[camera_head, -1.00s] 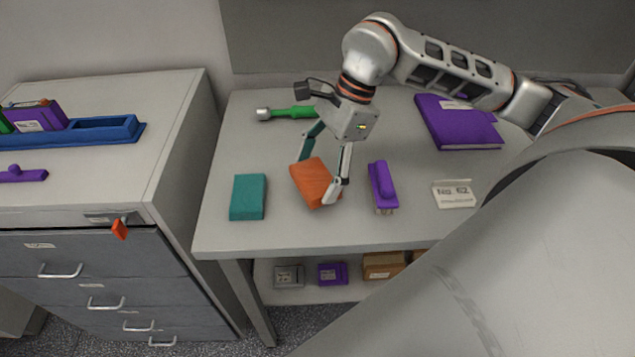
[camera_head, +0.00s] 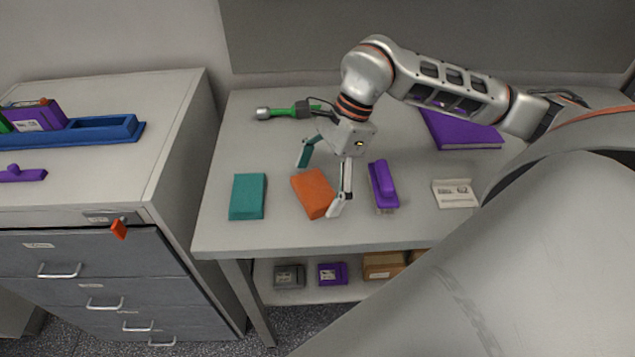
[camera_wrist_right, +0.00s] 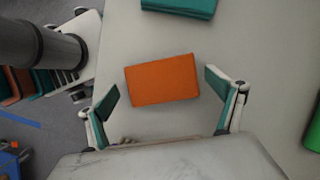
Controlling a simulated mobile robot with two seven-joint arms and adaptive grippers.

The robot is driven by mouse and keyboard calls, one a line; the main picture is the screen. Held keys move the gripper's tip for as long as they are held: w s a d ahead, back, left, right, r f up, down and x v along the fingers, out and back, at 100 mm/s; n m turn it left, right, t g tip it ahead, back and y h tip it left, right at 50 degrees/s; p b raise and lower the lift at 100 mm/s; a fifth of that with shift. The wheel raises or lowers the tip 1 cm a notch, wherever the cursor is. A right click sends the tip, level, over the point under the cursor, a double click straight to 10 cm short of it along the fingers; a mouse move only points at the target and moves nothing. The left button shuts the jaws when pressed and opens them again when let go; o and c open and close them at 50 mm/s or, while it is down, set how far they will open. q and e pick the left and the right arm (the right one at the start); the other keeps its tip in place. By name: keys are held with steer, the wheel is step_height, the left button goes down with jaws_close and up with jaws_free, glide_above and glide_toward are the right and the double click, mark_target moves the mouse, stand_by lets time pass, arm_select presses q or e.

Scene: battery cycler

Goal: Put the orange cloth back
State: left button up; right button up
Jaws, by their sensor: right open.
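The orange cloth (camera_head: 314,193) is a folded block lying on the white table, between a teal folded cloth and a purple brush-like object. It also shows in the right wrist view (camera_wrist_right: 162,80), flat and fully visible. My right gripper (camera_head: 322,184) is open above the cloth, with one finger on each side of it. In the right wrist view the fingers (camera_wrist_right: 163,92) are spread wider than the cloth, and gaps show on both sides. Nothing is held. My left gripper is not in view.
The teal cloth (camera_head: 248,196) lies left of the orange one. The purple brush-like object (camera_head: 382,186) stands close to the right finger. A green-handled tool (camera_head: 290,112), a purple binder (camera_head: 462,130) and a labelled card (camera_head: 454,193) lie around. A drawer cabinet (camera_head: 150,150) stands at left.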

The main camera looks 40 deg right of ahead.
steer(key=v, duration=1.2)
steer(key=shift+r, duration=0.2)
steer(key=shift+s+f, duration=0.1)
steer(key=shift+s, duration=0.05)
